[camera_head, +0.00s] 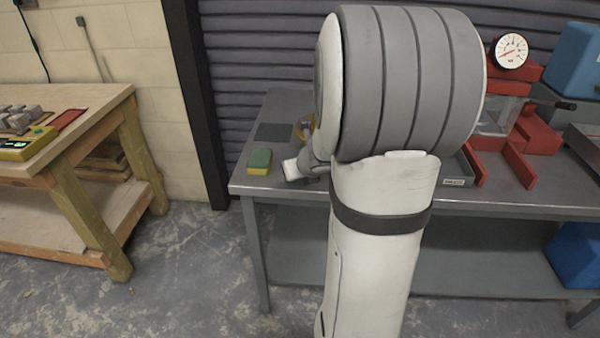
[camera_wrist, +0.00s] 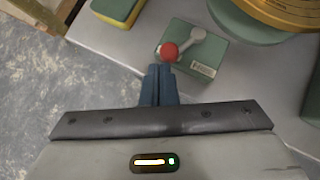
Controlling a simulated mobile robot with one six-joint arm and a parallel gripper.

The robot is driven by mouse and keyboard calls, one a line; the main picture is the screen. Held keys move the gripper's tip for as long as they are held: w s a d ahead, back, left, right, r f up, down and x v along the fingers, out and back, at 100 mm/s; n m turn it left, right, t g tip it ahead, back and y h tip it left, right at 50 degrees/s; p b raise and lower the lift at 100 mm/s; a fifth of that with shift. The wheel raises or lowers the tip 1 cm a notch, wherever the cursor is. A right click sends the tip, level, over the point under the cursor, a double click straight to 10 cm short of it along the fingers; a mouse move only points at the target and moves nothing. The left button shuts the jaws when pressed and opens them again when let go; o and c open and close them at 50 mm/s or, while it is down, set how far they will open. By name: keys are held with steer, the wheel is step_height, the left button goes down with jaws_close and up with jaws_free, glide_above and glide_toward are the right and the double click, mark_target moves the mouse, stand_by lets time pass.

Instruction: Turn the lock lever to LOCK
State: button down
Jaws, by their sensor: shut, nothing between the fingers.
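The lock lever (camera_wrist: 191,42) is a short grey arm with a red ball knob (camera_wrist: 168,52) at its left end, on a green-grey block (camera_wrist: 194,53) with a small white label. These show in the wrist view; in the head view my arm hides them. My gripper (camera_wrist: 160,72) has its blue fingers together and empty, with the tips just below the red knob in the picture. I cannot tell whether the tips touch the knob. No LOCK marking is readable.
A yellow and green sponge (camera_head: 260,161) lies near the left edge of the metal table (camera_head: 520,198). A brass-coloured round pan (camera_wrist: 285,10) stands right of the block. Red equipment with a dial gauge (camera_head: 511,51) stands at right. A wooden bench (camera_head: 75,185) is at left.

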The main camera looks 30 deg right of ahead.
steer(key=shift+s+d, duration=0.1)
steer(key=shift+d, duration=1)
steer(key=s+a+r+p, duration=0.5)
steer(key=s+r, duration=0.2)
steer(key=s, duration=0.2)
steer(key=shift+s+r, duration=0.25)
steer(key=shift+s, duration=0.15)
